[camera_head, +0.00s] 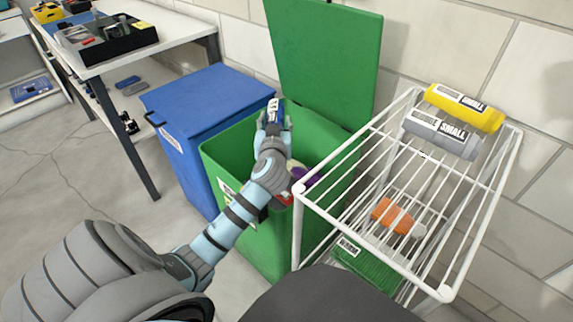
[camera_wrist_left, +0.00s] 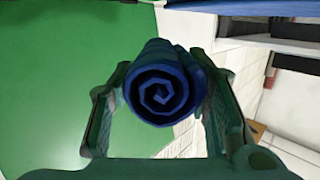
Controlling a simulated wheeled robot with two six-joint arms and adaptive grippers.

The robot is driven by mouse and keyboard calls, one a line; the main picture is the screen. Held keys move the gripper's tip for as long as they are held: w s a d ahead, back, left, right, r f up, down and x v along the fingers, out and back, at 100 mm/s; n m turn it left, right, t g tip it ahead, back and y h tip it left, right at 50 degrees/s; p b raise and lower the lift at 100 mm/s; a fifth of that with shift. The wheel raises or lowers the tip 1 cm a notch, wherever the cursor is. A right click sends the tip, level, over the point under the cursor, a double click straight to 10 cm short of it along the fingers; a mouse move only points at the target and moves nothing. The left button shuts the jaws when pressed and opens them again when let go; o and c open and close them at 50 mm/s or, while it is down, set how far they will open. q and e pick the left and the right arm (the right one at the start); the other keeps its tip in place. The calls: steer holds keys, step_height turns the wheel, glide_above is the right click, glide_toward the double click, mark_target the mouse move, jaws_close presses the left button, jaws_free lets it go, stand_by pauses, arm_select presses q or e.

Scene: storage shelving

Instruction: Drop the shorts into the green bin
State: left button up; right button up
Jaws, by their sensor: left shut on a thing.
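My left gripper (camera_head: 273,122) reaches over the open green bin (camera_head: 226,169). It is shut on a rolled blue cloth bundle with a white label, which looks like the shorts (camera_head: 274,108). In the left wrist view the blue roll (camera_wrist_left: 162,92) shows its spiral end between the two fingers of the gripper (camera_wrist_left: 160,100). The roll is held above the bin opening, in front of the raised green lid (camera_head: 325,60). Something purple (camera_head: 308,176) shows inside the bin, partly hidden by my arm. My right gripper is not in view.
A closed blue bin (camera_head: 205,98) stands left of the green bin. A white wire rack (camera_head: 480,215) stands close on the right, holding yellow (camera_head: 463,107) and grey (camera_head: 441,134) labelled rolls on top and an orange item (camera_head: 393,216) lower down. A table (camera_head: 160,30) is at upper left.

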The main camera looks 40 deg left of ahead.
arm_select(q)
steer(key=o, duration=1.4)
steer(key=shift+c, duration=0.2)
steer(key=v, duration=1.2)
